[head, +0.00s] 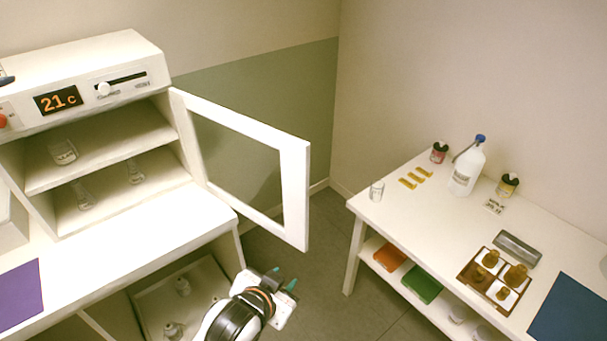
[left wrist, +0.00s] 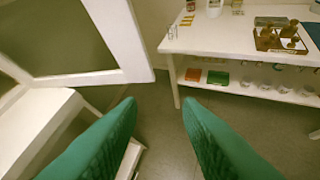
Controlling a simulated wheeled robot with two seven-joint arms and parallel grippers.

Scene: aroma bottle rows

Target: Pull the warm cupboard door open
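The warm cupboard (head: 95,70) stands at the left in the head view, with a display reading 21 C. Its white-framed glass door (head: 297,190) is swung wide open on its right side, and the shelves inside show. In the left wrist view the door (left wrist: 130,45) is at the upper left, apart from the fingers. My left gripper (head: 281,280) is below the door's lower outer corner in the head view. Its green fingers (left wrist: 158,115) are spread with nothing between them. My right gripper is not in view.
A white side table (head: 400,210) at the right holds a jug (head: 467,168), small jars and a brown tray (head: 468,276). Its lower shelf has an orange (head: 389,257) and a green item (head: 422,285). Open floor (head: 340,315) lies between the benches.

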